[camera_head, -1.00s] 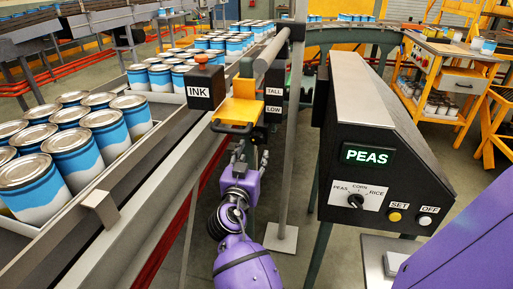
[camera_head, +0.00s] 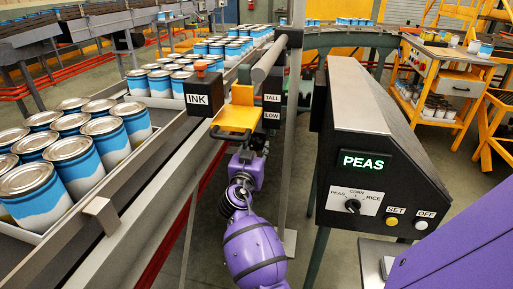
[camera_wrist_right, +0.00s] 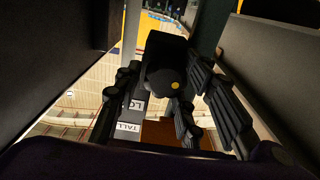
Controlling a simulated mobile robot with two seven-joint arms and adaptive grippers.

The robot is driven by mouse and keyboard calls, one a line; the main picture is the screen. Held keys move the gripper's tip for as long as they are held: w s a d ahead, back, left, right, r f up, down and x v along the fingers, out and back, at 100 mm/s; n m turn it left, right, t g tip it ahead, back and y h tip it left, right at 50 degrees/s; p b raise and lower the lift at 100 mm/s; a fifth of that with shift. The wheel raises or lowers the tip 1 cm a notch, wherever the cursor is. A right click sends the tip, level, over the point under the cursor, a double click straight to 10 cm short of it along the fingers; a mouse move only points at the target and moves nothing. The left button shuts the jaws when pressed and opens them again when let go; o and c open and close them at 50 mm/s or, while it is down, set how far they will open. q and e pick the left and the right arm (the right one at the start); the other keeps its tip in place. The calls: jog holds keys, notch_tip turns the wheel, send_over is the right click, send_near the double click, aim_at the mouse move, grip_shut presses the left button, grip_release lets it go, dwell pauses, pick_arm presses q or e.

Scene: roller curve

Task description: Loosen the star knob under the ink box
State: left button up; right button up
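The black ink box (camera_head: 205,87), with a red-orange top piece, stands beside the can conveyor in the head view. A yellow bracket (camera_head: 236,118) is to its right. My right gripper (camera_head: 256,141) is under the bracket area, its fingers mostly hidden in the head view. In the right wrist view, a dark knob with a yellow centre dot, seemingly the star knob (camera_wrist_right: 163,82), lies between the spread fingers of this gripper (camera_wrist_right: 165,108). Whether the fingers touch it I cannot tell. The knob is hidden in the head view. My left gripper is out of view.
A control box (camera_head: 375,150) showing PEAS stands close on the right. Grey posts and the TALL and LOW signs (camera_head: 272,106) are close to my right gripper. Rows of blue-white cans (camera_head: 75,160) fill the conveyor on the left.

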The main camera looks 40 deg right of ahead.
jog(key=c, duration=0.6)
